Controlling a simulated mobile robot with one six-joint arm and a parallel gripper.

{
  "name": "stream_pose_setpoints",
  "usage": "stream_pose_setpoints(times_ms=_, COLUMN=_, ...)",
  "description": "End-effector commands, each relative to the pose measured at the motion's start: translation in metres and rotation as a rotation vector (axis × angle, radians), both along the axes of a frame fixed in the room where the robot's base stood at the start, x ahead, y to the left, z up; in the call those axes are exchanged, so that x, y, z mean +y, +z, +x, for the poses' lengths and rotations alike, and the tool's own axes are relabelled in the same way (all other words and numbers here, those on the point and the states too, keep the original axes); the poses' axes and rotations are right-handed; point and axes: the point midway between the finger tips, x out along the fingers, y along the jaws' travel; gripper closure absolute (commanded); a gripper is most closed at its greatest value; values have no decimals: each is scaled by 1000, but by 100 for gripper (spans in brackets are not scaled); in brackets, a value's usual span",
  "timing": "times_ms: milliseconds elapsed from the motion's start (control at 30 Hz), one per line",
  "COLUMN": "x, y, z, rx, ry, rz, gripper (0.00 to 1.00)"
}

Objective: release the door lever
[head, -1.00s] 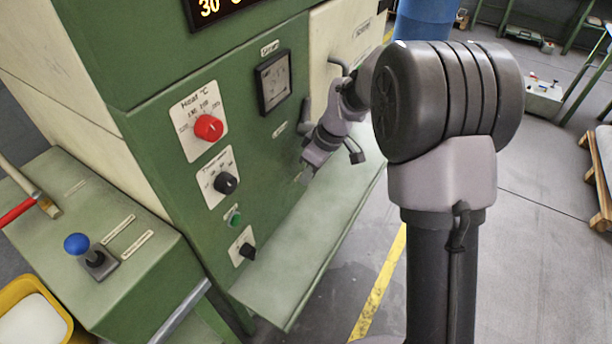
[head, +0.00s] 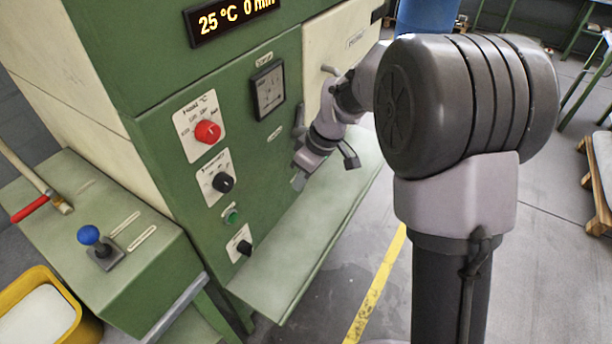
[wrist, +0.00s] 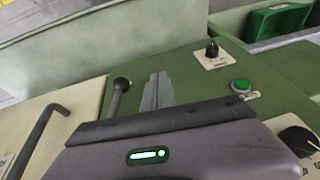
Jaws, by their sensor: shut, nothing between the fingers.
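The cream door (head: 320,45) of the green machine is closed at its upper right. A dark ball-ended lever (head: 299,116) stands at the door's edge, partly behind my wrist. It also shows in the wrist view (wrist: 119,95), just left of my fingers. A bent dark handle (wrist: 40,135) is on the cream door in the wrist view, and its end shows in the head view (head: 329,70). My gripper (head: 299,182) is shut and empty in front of the green panel, below the lever. In the wrist view its fingertips (wrist: 157,88) look apart from the lever.
The panel carries a red knob (head: 207,131), a black knob (head: 222,182), a green button (head: 232,215) and a gauge (head: 269,90). A pale green ledge (head: 300,235) juts out below. A side console with a blue-topped joystick (head: 89,236) stands at left.

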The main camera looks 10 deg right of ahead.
Motion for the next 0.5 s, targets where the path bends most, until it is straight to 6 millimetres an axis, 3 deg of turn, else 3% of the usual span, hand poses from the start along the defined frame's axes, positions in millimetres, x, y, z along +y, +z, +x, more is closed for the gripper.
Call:
stream_pose_setpoints(times_ms=33, x=3, y=12, z=-9, rx=-1, ry=2, rz=0, gripper=100)
stream_pose_setpoints(times_ms=233, x=9, y=35, z=-37, rx=-1, ry=2, rz=-1, gripper=100)
stream_pose_setpoints(times_ms=500, x=12, y=42, z=-49, rx=1, ry=1, rz=0, gripper=100)
